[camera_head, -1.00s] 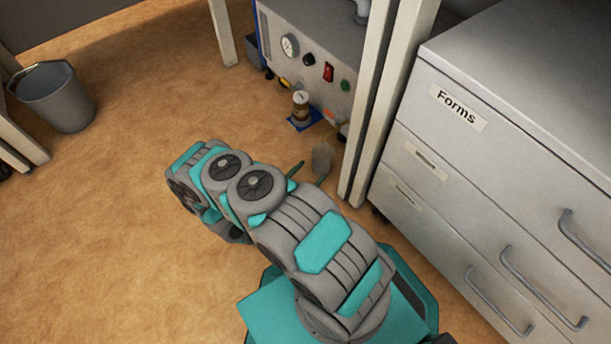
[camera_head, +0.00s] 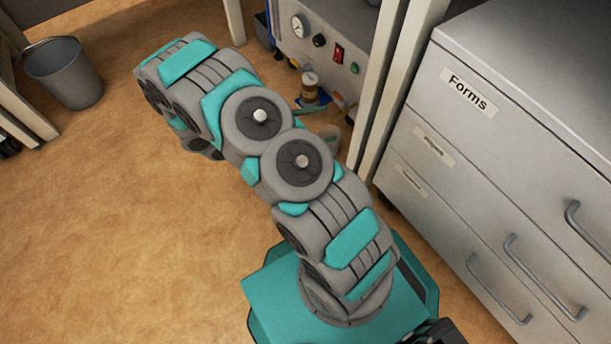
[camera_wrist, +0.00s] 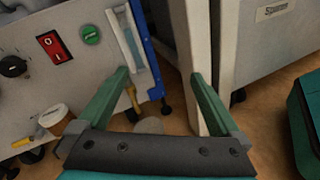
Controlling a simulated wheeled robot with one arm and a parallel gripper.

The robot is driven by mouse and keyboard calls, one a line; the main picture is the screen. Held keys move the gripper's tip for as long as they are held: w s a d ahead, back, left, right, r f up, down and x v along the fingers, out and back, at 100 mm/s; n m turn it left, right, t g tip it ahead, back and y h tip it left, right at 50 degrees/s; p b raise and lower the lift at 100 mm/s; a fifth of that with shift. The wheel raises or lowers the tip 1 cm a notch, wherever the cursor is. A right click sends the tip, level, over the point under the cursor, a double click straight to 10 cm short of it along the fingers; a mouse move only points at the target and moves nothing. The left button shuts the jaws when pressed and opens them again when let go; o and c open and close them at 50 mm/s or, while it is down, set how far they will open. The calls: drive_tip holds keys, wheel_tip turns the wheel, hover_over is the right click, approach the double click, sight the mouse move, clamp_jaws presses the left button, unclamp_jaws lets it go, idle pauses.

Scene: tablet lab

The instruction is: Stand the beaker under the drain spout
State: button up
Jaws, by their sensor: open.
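My gripper (camera_wrist: 160,74) is open, its two green fingers spread in the wrist view. A small grey rounded shape (camera_wrist: 150,126), seemingly the beaker, shows low between the fingers, beyond the palm; nothing is visibly clamped. In the head view the pale beaker (camera_head: 331,134) stands on the floor in front of the machine, close to a green finger, partly hidden by my arm. A brass-coloured drain spout (camera_wrist: 133,98) hangs low on the machine front, beside the left finger. Whether the beaker is directly under it I cannot tell.
The machine (camera_head: 327,30) has a gauge, a red switch and a green button. A brown jar (camera_head: 310,86) stands by its front. A pale post (camera_head: 396,90) and a drawer cabinet (camera_head: 480,140) flank it on the right. A grey bucket (camera_head: 67,75) stands far left; the left floor is clear.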

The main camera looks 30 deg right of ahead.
drive_tip(key=s+a+r+m+g+y, duration=0.2)
drive_tip(key=s+a+r+m+y, duration=0.15)
drive_tip(key=s+r, duration=0.3)
drive_tip(key=s+a+r+m+g+y, duration=0.1)
drive_tip(key=s+a+r+m+y, duration=0.1)
drive_tip(key=s+r+m+y, duration=0.45)
drive_tip(key=s+a+r+m+t+y, duration=0.1)
drive_tip(key=s+a+r+t+y, duration=0.4)
drive_tip(key=s+a+r, duration=0.4)
drive_tip(key=a+y, duration=0.1)
drive_tip(key=a, duration=0.3)
drive_tip(key=shift+s+a+r+y, duration=0.15)
drive_tip(key=shift+y, duration=0.15)
